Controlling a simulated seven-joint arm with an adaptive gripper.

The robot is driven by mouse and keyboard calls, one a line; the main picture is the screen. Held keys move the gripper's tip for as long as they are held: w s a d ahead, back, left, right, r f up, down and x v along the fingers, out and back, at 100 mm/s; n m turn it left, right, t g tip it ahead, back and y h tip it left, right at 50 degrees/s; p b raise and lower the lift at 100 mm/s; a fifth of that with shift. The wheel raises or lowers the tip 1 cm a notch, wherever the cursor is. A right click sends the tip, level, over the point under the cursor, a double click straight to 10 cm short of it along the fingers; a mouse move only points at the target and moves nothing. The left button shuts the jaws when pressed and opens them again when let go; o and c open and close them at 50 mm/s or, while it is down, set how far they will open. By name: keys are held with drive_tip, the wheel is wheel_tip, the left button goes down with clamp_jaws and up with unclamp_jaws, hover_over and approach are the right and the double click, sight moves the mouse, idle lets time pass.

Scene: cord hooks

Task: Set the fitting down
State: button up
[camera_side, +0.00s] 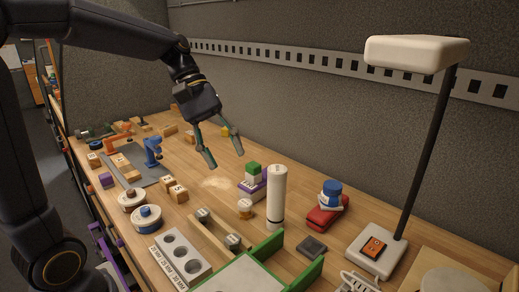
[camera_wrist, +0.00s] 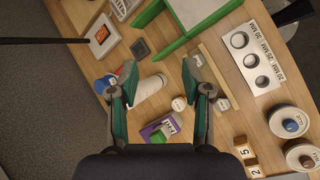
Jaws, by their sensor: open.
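My gripper (camera_side: 226,158) is open and empty, high above the bench, with its two green-padded fingers apart; in the wrist view its fingertips (camera_wrist: 159,72) frame the bench below. Nothing is between the fingers. Two small grey metal pieces that look like fittings sit on a wooden strip (camera_side: 217,229): one at its far end (camera_side: 203,214), one at its near end (camera_side: 233,240). They lie below my gripper and nearer the side camera. In the wrist view they show right of the fingers, one lower (camera_wrist: 222,104), one partly behind a finger. I cannot tell which is the fitting.
A tall white cylinder (camera_side: 277,197) stands near the strip, by a small jar (camera_side: 245,208) and a green block on a purple one (camera_side: 252,178). A holed white plate (camera_side: 179,255), green-walled tray (camera_side: 265,248) and lamp (camera_side: 417,55) stand nearby. A wall runs behind.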

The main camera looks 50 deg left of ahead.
drive_tip(key=w+a+f+n+h, duration=0.3)
drive_tip(key=w+a+f+n, duration=0.1)
drive_tip(key=w+a, duration=0.25)
drive_tip(key=w+a+f+n+t+h, duration=0.2)
drive_tip(key=w+a+f+n+h, duration=0.15)
drive_tip(key=a+f, duration=0.6)
drive_tip(key=n, duration=0.3)
approach(242, 202)
drive_tip(key=shift+t, duration=0.4)
drive_tip(key=x, duration=0.4)
drive_tip(key=shift+s+f, duration=0.15)
drive_tip(key=shift+s, duration=0.1)
drive_tip(key=shift+f+x, duration=0.1)
drive_tip(key=shift+x, duration=1.45)
drive_tip(key=shift+f+x, duration=0.15)
drive_tip(key=shift+x, duration=1.4)
drive_tip(key=shift+a, duration=0.1)
clamp_jaws()
drive_tip(key=shift+r, duration=0.15)
